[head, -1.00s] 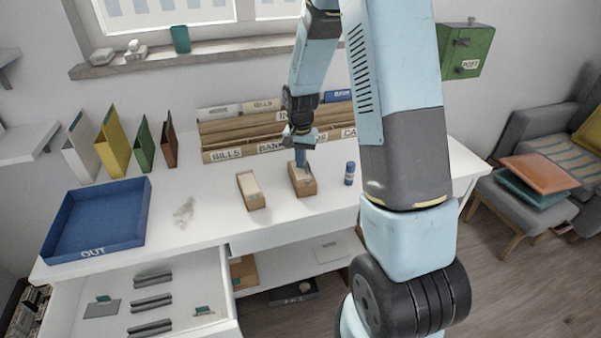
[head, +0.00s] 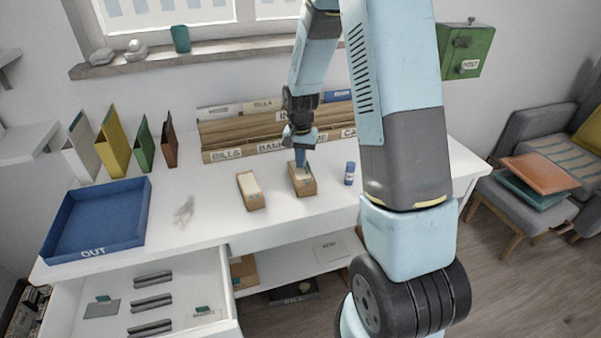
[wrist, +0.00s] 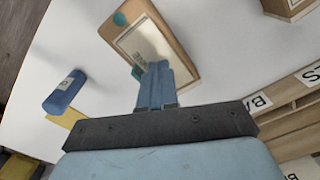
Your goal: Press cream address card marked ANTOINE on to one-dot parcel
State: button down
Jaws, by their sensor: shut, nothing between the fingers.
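My gripper (head: 300,164) is shut and points down at the right-hand of two small brown parcels (head: 303,187) on the white desk. In the wrist view its closed blue fingertips (wrist: 160,68) are at the near end of that parcel's top; I cannot tell whether they touch. A pale card (wrist: 145,42) lies flat on this parcel (wrist: 177,48), its writing too small to read. One teal dot (wrist: 119,18) shows at the parcel's far end. A teal tab (wrist: 137,72) shows beside the fingers, partly hidden. The other parcel (head: 250,192) stands to the left.
A blue and white glue stick (head: 349,173) stands right of the parcels. A wooden sorter (head: 270,130) is behind them. A blue OUT tray (head: 92,250) is at the left. An open drawer (head: 210,275) holds dark holders and cards with teal tabs.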

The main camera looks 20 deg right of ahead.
jog(key=shift+f, duration=0.6)
dwell(0.9)
jog(key=shift+r, duration=0.15)
notch_tip(320, 180, up, 8)
dwell(1.0)
dwell(0.4)
jog(key=s+r+n+t, duration=0.3)
jog(key=s+r, duration=1)
jog(key=r, duration=0.4)
jog(key=s+r+n+t, duration=0.1)
jog(key=s+r, duration=0.2)
jog(key=s, duration=0.4)
jog(key=s+r+n+t, duration=0.1)
jog(key=s+r+n, duration=0.1)
jog(key=s, duration=0.6)
jog(key=shift+s+a+r+t, duration=0.2)
jog(key=shift+r+t, duration=0.1)
jog(key=shift+r, duration=0.15)
jog(key=shift+w, duration=0.1)
